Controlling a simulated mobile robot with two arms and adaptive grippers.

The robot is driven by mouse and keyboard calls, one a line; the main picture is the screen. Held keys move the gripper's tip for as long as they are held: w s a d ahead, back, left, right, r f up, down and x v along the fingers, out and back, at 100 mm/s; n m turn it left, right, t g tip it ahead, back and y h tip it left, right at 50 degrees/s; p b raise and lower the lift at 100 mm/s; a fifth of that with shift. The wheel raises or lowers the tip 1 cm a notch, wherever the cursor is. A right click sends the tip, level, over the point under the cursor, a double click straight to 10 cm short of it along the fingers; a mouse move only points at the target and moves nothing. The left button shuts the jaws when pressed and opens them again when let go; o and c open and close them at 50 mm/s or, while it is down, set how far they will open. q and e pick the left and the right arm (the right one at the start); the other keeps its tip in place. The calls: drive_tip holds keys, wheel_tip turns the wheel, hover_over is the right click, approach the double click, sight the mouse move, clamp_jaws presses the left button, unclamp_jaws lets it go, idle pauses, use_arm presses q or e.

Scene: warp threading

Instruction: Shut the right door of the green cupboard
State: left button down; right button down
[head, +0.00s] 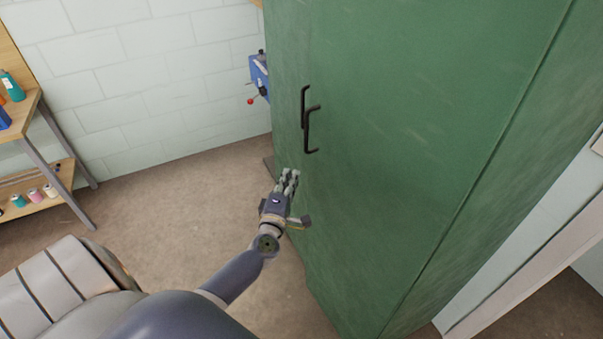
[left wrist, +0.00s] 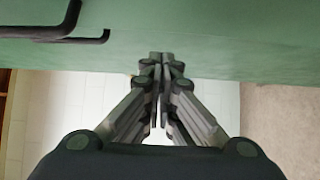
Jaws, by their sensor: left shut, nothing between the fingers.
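The green cupboard (head: 330,245) fills the middle and right of the head view. Its right door (head: 420,120) is the broad green panel, with a black bar handle (head: 311,132) near its left edge. A second black handle (head: 303,105) sits close beside it, on the narrow left part. I see no wide gap between the doors; whether the right one is fully flush I cannot tell. My left gripper (head: 289,180) is shut and empty, below the handles, its tips at or very near the green face. In the left wrist view the fingertips (left wrist: 160,62) meet before green; black handles (left wrist: 55,25) show upper left. My right gripper is out of view.
A wooden shelf unit (head: 38,198) with bottles and thread spools stands at the left. A blue device with a red knob (head: 258,77) shows behind the cupboard's left edge. Brown floor (head: 180,205) is clear between shelf and cupboard. A pale frame (head: 530,275) stands at the right.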

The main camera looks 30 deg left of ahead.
sight(314, 170)
use_arm(q)
drive_tip(key=shift+w+d, duration=0.5)
drive_tip(key=shift+w, duration=0.3)
drive_tip(key=shift+w+d, duration=0.45)
drive_tip(key=shift+w, duration=0.3)
drive_tip(key=w, duration=0.1)
drive_tip(key=w+d+m+h+b, duration=0.1)
drive_tip(key=w, duration=0.1)
drive_tip(key=w+h, duration=0.1)
drive_tip(key=shift+w+d+f+t, duration=0.1)
drive_tip(key=shift+w+d+t, duration=0.1)
drive_tip(key=shift+d+t, duration=0.15)
drive_tip(key=shift+r+m, duration=0.25)
drive_tip(key=shift+m, duration=0.05)
drive_tip(key=shift+d, duration=0.1)
